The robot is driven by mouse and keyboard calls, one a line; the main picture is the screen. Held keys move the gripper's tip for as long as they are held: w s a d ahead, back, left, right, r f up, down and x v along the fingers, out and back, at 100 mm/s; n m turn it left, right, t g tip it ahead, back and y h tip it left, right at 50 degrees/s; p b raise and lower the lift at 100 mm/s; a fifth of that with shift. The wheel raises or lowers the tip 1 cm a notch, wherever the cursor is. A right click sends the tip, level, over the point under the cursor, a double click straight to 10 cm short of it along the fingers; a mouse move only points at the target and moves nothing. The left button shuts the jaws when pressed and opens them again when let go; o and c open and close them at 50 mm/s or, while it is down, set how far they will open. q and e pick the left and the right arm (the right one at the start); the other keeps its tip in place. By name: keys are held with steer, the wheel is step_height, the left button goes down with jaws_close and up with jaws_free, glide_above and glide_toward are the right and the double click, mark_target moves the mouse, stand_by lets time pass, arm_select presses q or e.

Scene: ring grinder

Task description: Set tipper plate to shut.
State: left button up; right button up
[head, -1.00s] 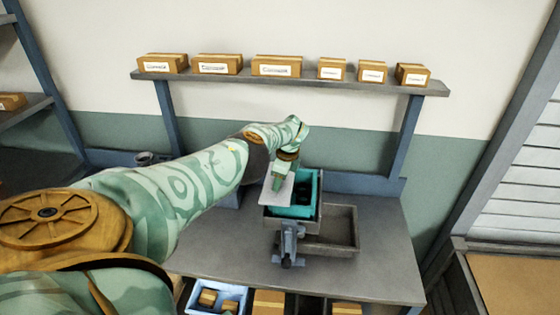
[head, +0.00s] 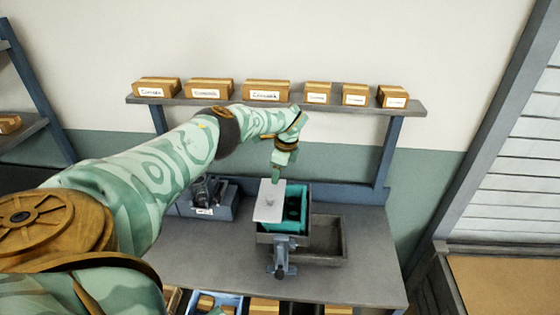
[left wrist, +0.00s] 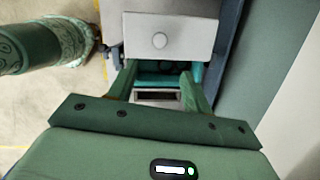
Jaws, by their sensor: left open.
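The tipper plate, a pale grey plate with a round knob (head: 269,201), lies over the left part of a teal-lined grey box (head: 297,226). The right part of the box's dark inside shows uncovered. In the left wrist view the plate (left wrist: 185,30) and its knob are at the top, beyond the fingertips. My left gripper (head: 277,178) points down near the plate's far edge in the head view. In the left wrist view its two green fingers (left wrist: 157,78) are apart with nothing held between them. My right gripper is not in view.
A grey tray (head: 338,256) sits right of the box, and a blue-grey clamp-like part (head: 281,258) is in front. A dark machine (head: 205,200) stands at the left on the bench (head: 200,250). Boxes line the shelf (head: 280,104) behind. The front-left bench top is clear.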

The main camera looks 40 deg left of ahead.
arm_select(q)
steer(key=shift+v, duration=1.55)
